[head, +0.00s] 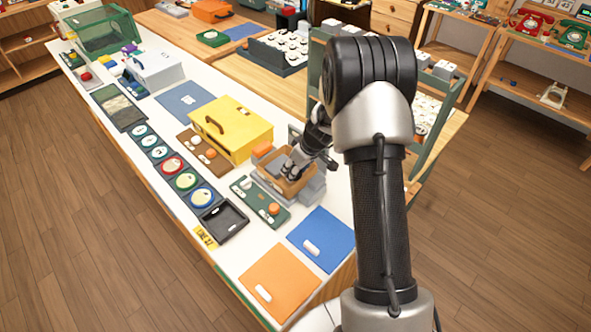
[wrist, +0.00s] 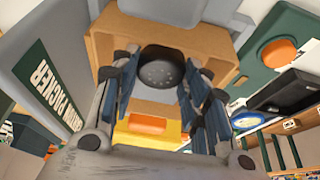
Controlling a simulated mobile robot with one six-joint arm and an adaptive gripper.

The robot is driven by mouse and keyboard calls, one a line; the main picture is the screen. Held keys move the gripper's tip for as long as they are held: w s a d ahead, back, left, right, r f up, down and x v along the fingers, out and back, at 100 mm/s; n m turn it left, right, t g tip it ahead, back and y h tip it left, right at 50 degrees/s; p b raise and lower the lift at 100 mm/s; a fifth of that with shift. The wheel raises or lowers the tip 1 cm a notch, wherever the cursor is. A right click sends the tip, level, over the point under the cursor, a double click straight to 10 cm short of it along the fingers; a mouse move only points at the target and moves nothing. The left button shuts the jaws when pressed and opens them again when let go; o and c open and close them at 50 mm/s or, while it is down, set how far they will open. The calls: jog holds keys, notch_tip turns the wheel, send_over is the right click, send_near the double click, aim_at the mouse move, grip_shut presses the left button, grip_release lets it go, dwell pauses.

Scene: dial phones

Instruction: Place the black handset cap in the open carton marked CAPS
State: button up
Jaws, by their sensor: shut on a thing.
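The black handset cap (wrist: 160,74), round with small holes in its face, sits between the two fingers of my gripper (wrist: 163,95) in the wrist view. The fingers are shut on it. The tan open carton (wrist: 212,42) surrounds the cap in that view, its walls behind and beside the fingers. In the head view my gripper (head: 291,168) points down into the carton (head: 268,174). The cap cannot be made out there. I cannot tell whether the cap touches the carton floor. No CAPS marking is readable.
A yellow box (head: 232,128) stands just left of the carton, and a green tray (head: 250,187) with an orange disc lies in front. Grey blocks (head: 315,187) flank the carton. Blue (head: 330,236) and orange (head: 290,275) mats lie nearer, each with a small white piece.

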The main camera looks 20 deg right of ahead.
jog(key=shift+f+b, duration=0.55)
jog(key=shift+b, duration=0.45)
jog(key=o, duration=0.9)
jog(key=shift+r, duration=0.15)
